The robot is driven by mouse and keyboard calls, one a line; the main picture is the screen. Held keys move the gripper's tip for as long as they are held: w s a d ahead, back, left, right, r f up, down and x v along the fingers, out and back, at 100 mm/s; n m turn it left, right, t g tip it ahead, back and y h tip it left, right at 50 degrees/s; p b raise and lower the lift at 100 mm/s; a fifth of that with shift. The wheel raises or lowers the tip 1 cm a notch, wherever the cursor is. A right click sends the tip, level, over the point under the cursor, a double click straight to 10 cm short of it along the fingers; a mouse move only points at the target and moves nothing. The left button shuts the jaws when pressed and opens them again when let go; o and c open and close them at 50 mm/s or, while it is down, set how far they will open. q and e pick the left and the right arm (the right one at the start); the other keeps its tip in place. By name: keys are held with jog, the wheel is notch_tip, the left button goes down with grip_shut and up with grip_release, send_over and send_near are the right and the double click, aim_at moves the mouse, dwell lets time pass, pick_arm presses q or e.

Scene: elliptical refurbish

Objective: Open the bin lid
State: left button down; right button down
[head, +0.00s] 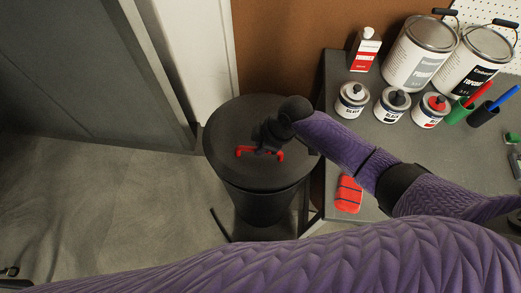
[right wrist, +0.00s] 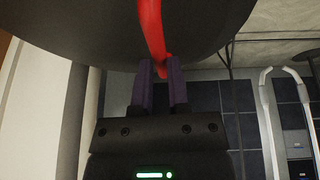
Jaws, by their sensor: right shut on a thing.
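The dark round bin (head: 262,207) stands on the floor left of the workbench. Its flat dark lid (head: 228,130) looks closed on top, with a red handle (head: 243,151) across the middle. My right gripper (head: 268,148) reaches in from the right and is shut on the red handle, covering part of it. In the right wrist view the red handle (right wrist: 151,30) runs down between the two purple fingers (right wrist: 161,72), under the dark lid (right wrist: 100,25). My left gripper is not in view.
The grey workbench (head: 385,150) on the right holds paint cans (head: 420,55), small tins (head: 352,98), a white and red bottle (head: 366,50) and a red item (head: 348,194). A grey cabinet (head: 80,70) stands at left.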

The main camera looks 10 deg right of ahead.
jog(key=w+d+r+g, duration=0.1)
jog(key=w+d+r, duration=0.2)
jog(key=w+r, duration=0.4)
jog(key=shift+r, duration=1.6)
